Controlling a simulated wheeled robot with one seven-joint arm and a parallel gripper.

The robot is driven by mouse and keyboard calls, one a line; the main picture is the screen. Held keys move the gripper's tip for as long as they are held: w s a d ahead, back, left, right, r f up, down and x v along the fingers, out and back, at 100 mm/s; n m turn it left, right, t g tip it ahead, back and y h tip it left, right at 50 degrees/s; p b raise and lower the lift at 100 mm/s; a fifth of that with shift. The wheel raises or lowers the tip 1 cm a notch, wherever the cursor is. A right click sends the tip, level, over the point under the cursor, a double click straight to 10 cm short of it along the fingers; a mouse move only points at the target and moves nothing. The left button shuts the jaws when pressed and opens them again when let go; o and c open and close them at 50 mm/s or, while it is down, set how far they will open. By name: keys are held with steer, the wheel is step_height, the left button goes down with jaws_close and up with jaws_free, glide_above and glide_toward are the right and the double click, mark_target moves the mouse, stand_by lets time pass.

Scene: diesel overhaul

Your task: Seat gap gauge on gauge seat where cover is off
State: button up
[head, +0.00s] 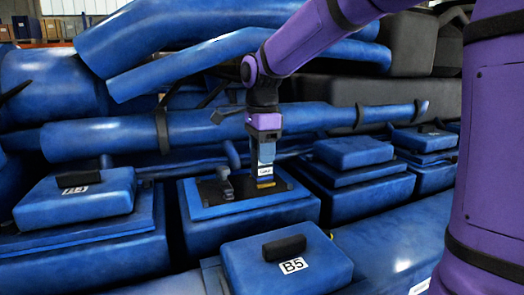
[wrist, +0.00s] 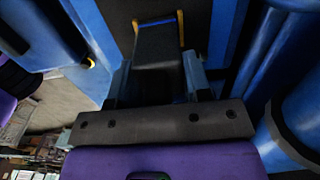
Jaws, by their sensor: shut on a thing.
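My gripper (head: 264,155) points down over the open blue box in the middle of the head view. It is shut on the gap gauge (head: 265,170), a small upright block with a white label. The gauge's lower end is at or just above the dark top plate (head: 238,203) of the open box; I cannot tell whether it touches. A yellow mark (head: 265,184), probably of the gauge seat, shows at its foot. In the wrist view the dark gauge (wrist: 158,60) sits between the jaws, with yellow edges (wrist: 181,30) beyond it. The seat itself is mostly hidden.
A dark rocker-like part (head: 225,184) stands on the plate left of the gauge. The removed cover labelled B5 (head: 245,262) lies in front. Covered boxes stand left (head: 105,200) and right (head: 352,152). A long blue pipe (head: 320,117) runs behind my gripper.

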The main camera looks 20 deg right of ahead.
steer(key=shift+f, duration=0.1)
stand_by(0.6)
steer(key=o, duration=1.2)
